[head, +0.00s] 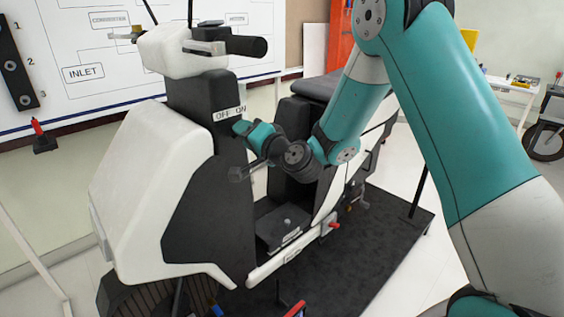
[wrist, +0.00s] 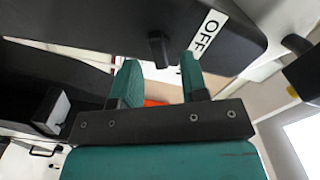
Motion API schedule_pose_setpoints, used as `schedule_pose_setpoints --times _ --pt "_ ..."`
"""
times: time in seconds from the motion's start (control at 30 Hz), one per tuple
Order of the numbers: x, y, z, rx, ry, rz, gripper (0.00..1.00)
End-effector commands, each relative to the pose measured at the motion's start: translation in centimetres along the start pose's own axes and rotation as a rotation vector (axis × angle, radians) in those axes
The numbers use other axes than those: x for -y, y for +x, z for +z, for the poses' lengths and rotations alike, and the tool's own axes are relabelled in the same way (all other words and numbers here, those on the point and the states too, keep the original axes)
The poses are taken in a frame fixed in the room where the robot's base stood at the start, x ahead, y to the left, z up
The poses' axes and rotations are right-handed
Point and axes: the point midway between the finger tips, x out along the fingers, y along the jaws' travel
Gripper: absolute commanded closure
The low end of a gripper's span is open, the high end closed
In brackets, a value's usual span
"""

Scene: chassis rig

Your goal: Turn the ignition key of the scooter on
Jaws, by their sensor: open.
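The white and black scooter (head: 150,180) stands upright, with its OFF/ON label (head: 229,114) on the dark steering column. In the wrist view the OFF label (wrist: 208,35) shows on the dark panel, and a small dark key (wrist: 158,50) sticks out of the panel beside it. My gripper (wrist: 160,66) is open, its two teal fingers pointing at the panel. The key appears in the gap between the fingertips, with space visible on both sides. In the head view my gripper (head: 240,128) is just below the label and hides the key. Whether the fingertips reach past the key's end is unclear.
The handlebar with a black grip (head: 246,46) is above the label. The black seat (head: 316,87) is behind my forearm. The scooter stands on a dark mat (head: 385,235). A whiteboard (head: 100,60) is behind it, and a white table (head: 510,86) stands at the far right.

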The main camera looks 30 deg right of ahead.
Motion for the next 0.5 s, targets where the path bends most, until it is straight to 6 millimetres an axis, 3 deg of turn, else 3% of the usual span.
schedule_pose_setpoints --times 0.03,0.5 --pt "-0.8 -0.9 0.3 -0.004 -0.001 -0.001 0.6" --pt "-0.7 -10.1 0.2 -0.007 -0.002 -0.002 0.6"
